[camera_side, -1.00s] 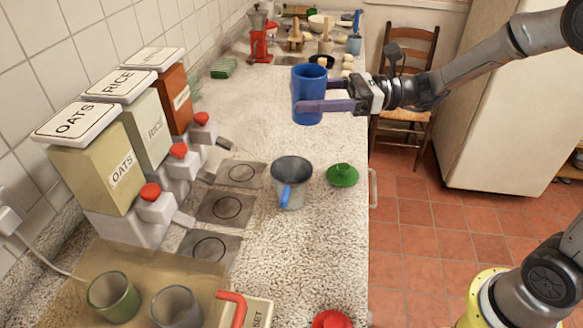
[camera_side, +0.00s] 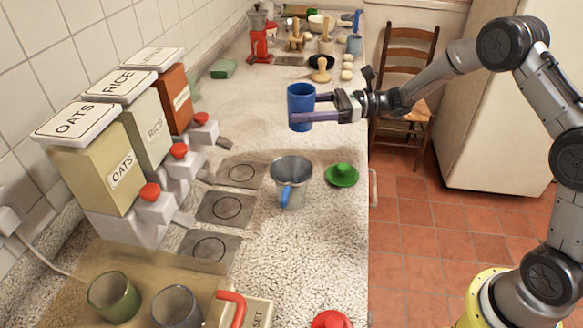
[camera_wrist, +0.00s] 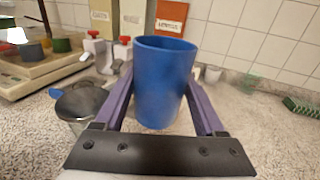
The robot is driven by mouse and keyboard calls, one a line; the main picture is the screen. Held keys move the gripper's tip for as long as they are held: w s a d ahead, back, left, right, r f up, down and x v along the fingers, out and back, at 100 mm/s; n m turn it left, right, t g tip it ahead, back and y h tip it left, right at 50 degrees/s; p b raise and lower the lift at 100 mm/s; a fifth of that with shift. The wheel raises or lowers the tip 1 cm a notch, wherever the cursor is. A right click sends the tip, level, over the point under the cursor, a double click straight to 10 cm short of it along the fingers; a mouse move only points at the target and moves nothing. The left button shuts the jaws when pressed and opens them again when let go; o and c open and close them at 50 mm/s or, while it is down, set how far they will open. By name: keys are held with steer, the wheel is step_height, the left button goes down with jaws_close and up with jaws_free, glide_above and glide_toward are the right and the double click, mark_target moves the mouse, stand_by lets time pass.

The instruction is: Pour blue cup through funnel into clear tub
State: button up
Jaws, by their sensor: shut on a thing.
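The blue cup (camera_side: 301,105) is upright between the fingers of my gripper (camera_side: 316,108), held above the counter behind the funnel. In the wrist view the blue cup (camera_wrist: 160,85) fills the space between the two purple fingers of my gripper (camera_wrist: 163,95); its contents are hidden. A grey funnel (camera_side: 292,170) sits in the mouth of a clear tub (camera_side: 291,197) with a blue handle or strip on its front. The funnel also shows at the left in the wrist view (camera_wrist: 82,100). The cup is apart from the funnel.
A green lid (camera_side: 342,176) lies right of the tub, near the counter's right edge. Dispensers, including the oats one (camera_side: 95,160), stand along the left wall. A green cup (camera_side: 113,298) and a grey cup (camera_side: 177,308) stand on the front tray. The counter behind the funnel is mostly clear.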

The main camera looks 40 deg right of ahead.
mark_target(299, 127)
step_height(299, 127, down, 8)
steer(key=shift+r, duration=0.15)
steer(key=shift+a, duration=0.1)
steer(key=shift+s+a+f+n, duration=0.35)
steer(key=shift+s+f+n, duration=0.05)
steer(key=shift+n, duration=0.6)
steer(key=shift+s+a+r+n+h, duration=0.4)
steer(key=shift+n+h, duration=0.2)
steer(key=shift+n, duration=0.3)
steer(key=r+n, duration=0.1)
steer(key=r, duration=0.1)
steer(key=s+a+r+n+h, duration=0.1)
steer(key=r, duration=0.1)
steer(key=r+n, duration=0.1)
steer(key=r, duration=0.1)
steer(key=shift+s+a+r+n+h, duration=0.3)
steer(key=shift+s+r+n+h, duration=0.05)
steer(key=shift+n+h, duration=0.05)
steer(key=shift+r+n+h, duration=0.1)
steer(key=shift+n+h, duration=0.4)
steer(key=shift+n, duration=0.8)
steer(key=shift+f+n+t+h, duration=0.3)
steer(key=shift+f+n+t, duration=0.15)
steer(key=shift+n, duration=0.25)
